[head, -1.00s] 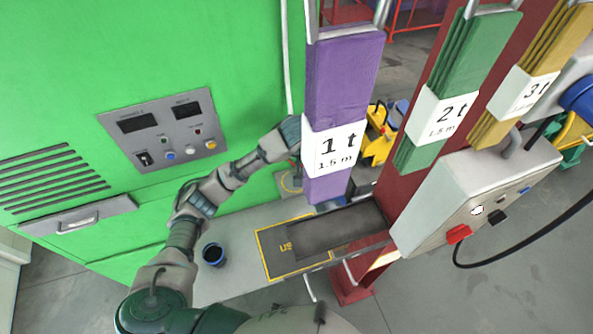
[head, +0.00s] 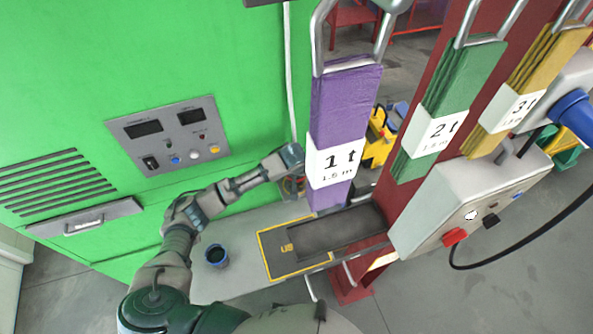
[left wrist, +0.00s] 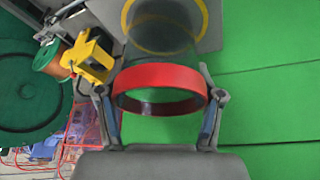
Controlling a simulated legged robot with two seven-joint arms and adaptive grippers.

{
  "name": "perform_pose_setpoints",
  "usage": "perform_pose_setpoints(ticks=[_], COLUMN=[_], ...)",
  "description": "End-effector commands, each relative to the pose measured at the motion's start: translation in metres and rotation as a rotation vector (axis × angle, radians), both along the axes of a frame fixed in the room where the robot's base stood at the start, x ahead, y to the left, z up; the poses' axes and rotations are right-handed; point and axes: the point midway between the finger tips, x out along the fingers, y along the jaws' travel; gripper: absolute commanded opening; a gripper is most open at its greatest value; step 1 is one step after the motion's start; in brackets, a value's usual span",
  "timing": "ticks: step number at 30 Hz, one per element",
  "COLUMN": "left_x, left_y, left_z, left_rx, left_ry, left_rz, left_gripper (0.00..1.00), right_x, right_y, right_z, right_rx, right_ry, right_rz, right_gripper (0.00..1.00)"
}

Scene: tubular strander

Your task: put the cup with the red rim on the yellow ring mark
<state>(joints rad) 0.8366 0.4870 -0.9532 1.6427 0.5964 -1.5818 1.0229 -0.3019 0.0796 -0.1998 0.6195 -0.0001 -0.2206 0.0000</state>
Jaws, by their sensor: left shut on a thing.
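In the left wrist view my left gripper (left wrist: 160,98) is shut on the cup with the red rim (left wrist: 160,77), with one finger on each side of the rim. The cup's grey body reaches away from the camera. The yellow ring mark (left wrist: 206,14) shows at the top of that view, on a grey surface beyond the cup, and the cup overlaps part of it. I cannot tell whether the cup touches that surface. In the head view my left arm reaches to the purple sling, and the fingers and cup are not clear there. My right gripper is not in view.
A dark blue cup (head: 215,256) stands on the grey bench near my left arm. A dark tray (head: 335,232) lies over a yellow-outlined rectangle. Purple (head: 345,105), green (head: 455,85) and yellow (head: 520,95) slings hang close by. The green cabinet (head: 90,60) is behind.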

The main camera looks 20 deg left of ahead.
Motion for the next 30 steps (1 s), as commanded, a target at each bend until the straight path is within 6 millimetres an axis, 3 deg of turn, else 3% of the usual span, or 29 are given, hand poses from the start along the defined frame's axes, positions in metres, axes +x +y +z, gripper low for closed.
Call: perform_pose_setpoints(ticks=[8,9,11,23,30], left_x=[0.000,0.000,0.000,-0.001,-0.017], left_y=[0.000,0.000,0.000,-0.001,-0.004], left_z=[-0.002,-0.002,-0.002,0.002,0.041], left_rx=[0.000,0.000,0.000,-0.001,-0.002], left_ry=[0.001,0.001,0.001,0.000,-0.003], left_rz=[0.000,0.000,0.000,-0.001,-0.003], left_gripper=[0.33,0.77,0.92,0.92,0.92], right_x=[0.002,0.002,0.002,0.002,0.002], right_y=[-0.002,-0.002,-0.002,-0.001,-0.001], right_z=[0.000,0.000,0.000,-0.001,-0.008], right_rx=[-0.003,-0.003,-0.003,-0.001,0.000], right_ry=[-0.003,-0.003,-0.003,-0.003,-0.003], right_rz=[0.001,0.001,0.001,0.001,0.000], right_gripper=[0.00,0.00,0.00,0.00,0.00])
